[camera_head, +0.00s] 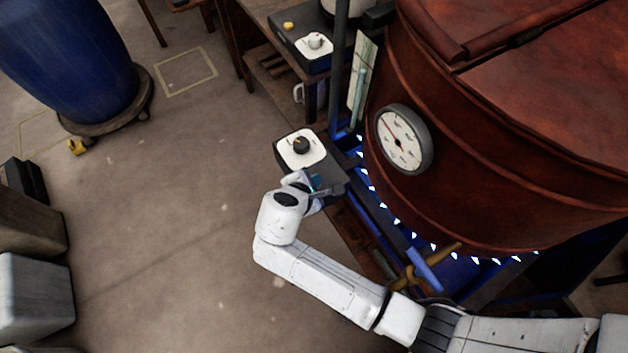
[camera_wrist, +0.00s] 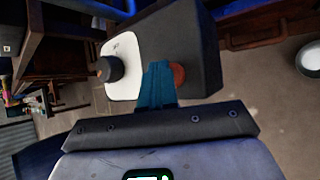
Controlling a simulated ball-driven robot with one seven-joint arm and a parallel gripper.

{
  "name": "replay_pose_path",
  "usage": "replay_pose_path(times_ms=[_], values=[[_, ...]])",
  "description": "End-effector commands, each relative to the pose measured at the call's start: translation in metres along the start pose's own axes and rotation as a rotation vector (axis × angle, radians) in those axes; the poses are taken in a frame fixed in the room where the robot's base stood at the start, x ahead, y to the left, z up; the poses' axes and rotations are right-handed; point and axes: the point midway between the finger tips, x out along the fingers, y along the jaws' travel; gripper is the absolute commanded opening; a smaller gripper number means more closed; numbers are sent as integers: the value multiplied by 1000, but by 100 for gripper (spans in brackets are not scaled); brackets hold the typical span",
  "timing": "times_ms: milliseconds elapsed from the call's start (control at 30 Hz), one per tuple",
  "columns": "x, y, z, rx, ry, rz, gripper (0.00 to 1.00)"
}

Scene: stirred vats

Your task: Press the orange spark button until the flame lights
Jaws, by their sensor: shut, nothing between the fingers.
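The orange spark button (camera_wrist: 179,74) shows in the wrist view on the face of a dark control box (camera_wrist: 204,45), partly hidden by my fingers. My gripper (camera_wrist: 158,70) is shut and empty, its teal fingertips at the button; I cannot tell whether they touch it. In the head view my gripper (camera_head: 316,184) is at the near side of the same box (camera_head: 286,163), and the button is hidden there. A row of small blue-white flames (camera_head: 398,221) shows along the bottom edge of the copper vat (camera_head: 480,190).
The box also carries a white plate with a dark knob (camera_head: 301,145). A round gauge (camera_head: 403,139) sits on the vat. A second box (camera_head: 290,45) with a white dial stands farther back. A blue barrel (camera_head: 70,60) stands at the left. The floor between is clear.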

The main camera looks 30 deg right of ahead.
Motion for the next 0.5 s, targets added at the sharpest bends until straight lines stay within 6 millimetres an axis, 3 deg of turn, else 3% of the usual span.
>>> replay_pose_path(times_ms=[500], values=[[-12,8,9,-1,0,-1,0]])
